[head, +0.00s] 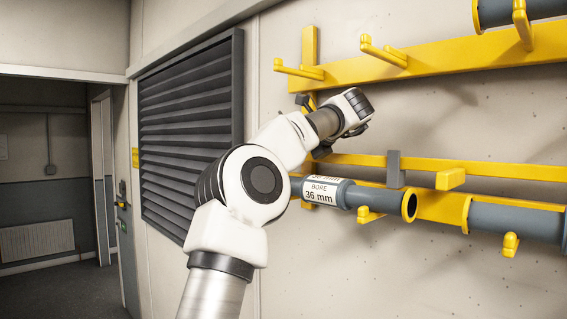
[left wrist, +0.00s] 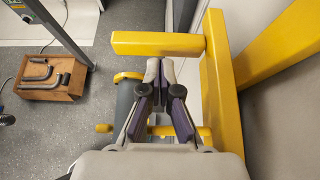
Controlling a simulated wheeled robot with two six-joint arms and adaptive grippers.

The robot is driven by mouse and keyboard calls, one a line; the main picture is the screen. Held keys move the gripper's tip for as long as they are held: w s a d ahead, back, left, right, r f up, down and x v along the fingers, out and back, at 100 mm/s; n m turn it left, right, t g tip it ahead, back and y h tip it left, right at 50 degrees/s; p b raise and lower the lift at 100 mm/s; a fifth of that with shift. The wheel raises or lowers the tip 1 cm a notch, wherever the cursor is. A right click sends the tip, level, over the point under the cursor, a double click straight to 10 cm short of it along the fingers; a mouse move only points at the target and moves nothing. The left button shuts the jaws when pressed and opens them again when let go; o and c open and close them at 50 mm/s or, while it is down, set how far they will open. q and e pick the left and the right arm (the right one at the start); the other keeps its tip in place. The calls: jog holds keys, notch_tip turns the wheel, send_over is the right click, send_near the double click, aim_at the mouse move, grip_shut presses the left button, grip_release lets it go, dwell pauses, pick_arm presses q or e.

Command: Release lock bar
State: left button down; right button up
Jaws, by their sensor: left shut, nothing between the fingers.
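A long yellow bar (head: 500,171), which looks like the lock bar, runs across the front of the lower rack on the wall. A short yellow block (head: 450,179) sticks out from it, and a grey bracket (head: 395,168) stands upright at it. The bar's left part passes behind my left arm. In the left wrist view my left gripper (left wrist: 160,68) is shut and empty, with dark fingertips together. It is beside a yellow post (left wrist: 222,100) with a yellow arm (left wrist: 155,43) reaching left past the fingertips. My right gripper is out of view.
A grey tube labelled 36 mm (head: 330,194) and another grey tube (head: 515,221) lie on the lower rack. An upper yellow rack (head: 430,63) has projecting hooks. A wooden box (left wrist: 55,80) with bent pipes is on the floor. A louvred vent (head: 190,125) is left.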

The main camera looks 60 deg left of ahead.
pick_arm(q)
jog(key=w+v, duration=0.1)
jog(key=v, duration=0.8)
jog(key=shift+w+d, duration=0.3)
jog(key=shift+w, duration=0.05)
jog(key=shift+d+f, duration=0.1)
jog(key=shift+d, duration=0.05)
jog(key=shift+f, duration=0.1)
